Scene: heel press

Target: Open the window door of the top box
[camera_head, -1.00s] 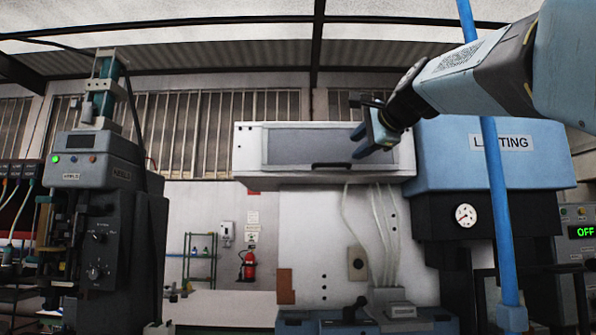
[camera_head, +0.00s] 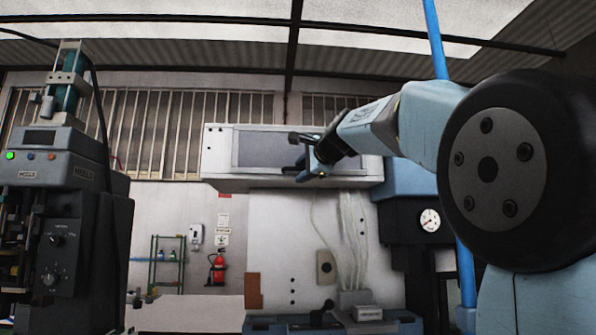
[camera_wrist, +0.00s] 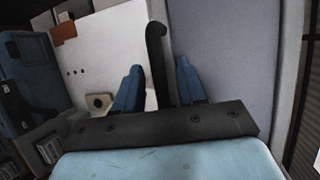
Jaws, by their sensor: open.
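The top box (camera_head: 219,152) is a white wall box with a grey window door (camera_head: 262,148) on its front. The door looks shut. Its black bar handle (camera_wrist: 155,45) runs along the door's lower edge; in the head view my gripper covers part of it. My gripper (camera_head: 305,169) is at the door's lower edge. In the wrist view its two blue fingers (camera_wrist: 158,88) are apart, with the handle between them. A gap shows on each side of the handle, so I cannot tell whether either finger touches it. The grey window panel (camera_wrist: 225,50) fills the right of the wrist view.
A grey press machine (camera_head: 62,215) stands at the left. A blue machine with a gauge (camera_head: 430,220) is right of the box, partly behind my arm. Pale cables (camera_head: 350,235) hang below the box. A blue pole (camera_head: 466,285) rises near my arm.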

